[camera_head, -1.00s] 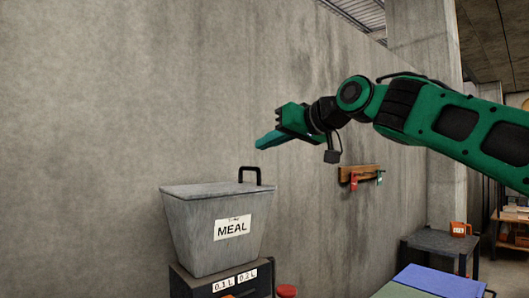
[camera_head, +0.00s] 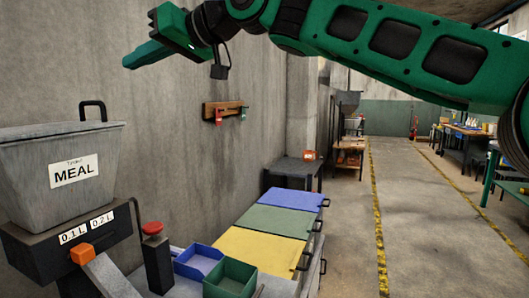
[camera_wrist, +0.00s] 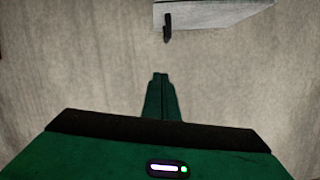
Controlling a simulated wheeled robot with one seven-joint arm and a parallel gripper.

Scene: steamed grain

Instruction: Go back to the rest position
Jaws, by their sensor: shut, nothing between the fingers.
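My gripper (camera_head: 128,62) is at the upper left of the head view, at the end of my green arm. It is raised in front of the concrete wall, above and a little right of the grey MEAL bin (camera_head: 62,178). Its fingers point left. In the wrist view my gripper (camera_wrist: 161,76) shows its two green fingers closed together with nothing between them. The lidded bin (camera_wrist: 215,14) shows at the top of that view with its black handle, apart from the fingers.
The bin stands on a dark dispenser with 0.1L and 0.2L labels. A red button (camera_head: 152,228), blue tray (camera_head: 198,262) and green tray (camera_head: 231,279) are beside it. Yellow, green and blue lids (camera_head: 290,201) cover the counter. A wall rack (camera_head: 222,111) hangs behind. The aisle at right is clear.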

